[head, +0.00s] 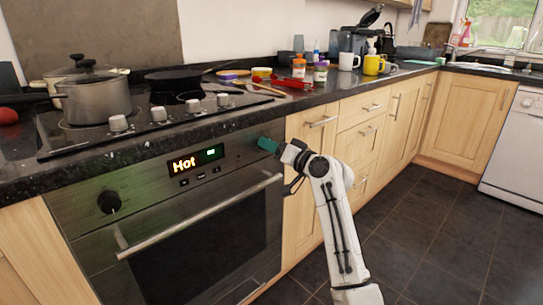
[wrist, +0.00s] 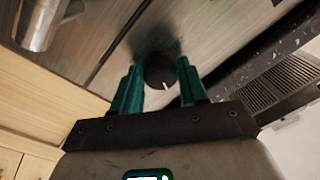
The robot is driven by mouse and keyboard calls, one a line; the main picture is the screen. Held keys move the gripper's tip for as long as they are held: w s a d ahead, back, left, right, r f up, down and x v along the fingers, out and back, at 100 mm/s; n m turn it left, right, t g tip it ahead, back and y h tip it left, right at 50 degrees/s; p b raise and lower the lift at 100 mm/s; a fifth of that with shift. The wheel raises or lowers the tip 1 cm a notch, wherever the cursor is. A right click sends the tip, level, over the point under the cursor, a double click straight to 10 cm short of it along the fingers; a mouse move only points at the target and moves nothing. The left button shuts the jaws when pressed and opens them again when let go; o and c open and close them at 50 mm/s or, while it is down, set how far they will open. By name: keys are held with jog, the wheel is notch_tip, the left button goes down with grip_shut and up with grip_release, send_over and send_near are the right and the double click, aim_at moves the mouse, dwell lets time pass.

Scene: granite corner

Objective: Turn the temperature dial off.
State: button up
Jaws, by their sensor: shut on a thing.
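The temperature dial (wrist: 158,72) is a round black knob with a white mark, on the oven's front panel. In the wrist view it sits between the two teal fingers of my gripper (wrist: 160,80), which are shut on it. In the head view my gripper (head: 267,145) is at the right end of the oven panel, and its fingers hide the dial there. The oven display (head: 185,164) reads "Hot", with a small green light beside it.
Another black knob (head: 109,202) is at the panel's left end. The oven's long handle (head: 200,213) runs below the panel. Pots (head: 97,98) and a pan (head: 180,77) stand on the hob above. Dark tiled floor (head: 410,220) is open to the right.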

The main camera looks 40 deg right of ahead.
jog(key=n+b, duration=0.1)
jog(key=n, duration=0.1)
jog(key=n+b, duration=0.1)
jog(key=n, duration=0.1)
jog(key=shift+f+n+b, duration=0.2)
jog(key=shift+n+b, duration=0.15)
jog(key=shift+n, duration=0.05)
dwell(0.4)
jog(key=o, duration=1)
jog(key=shift+r, duration=0.15)
jog(key=shift+o, duration=0.2)
jog(key=s+d+p, duration=0.1)
jog(key=s+p, duration=0.1)
jog(key=s, duration=0.8)
jog(key=shift+s+p, duration=0.3)
jog(key=shift+s, duration=0.05)
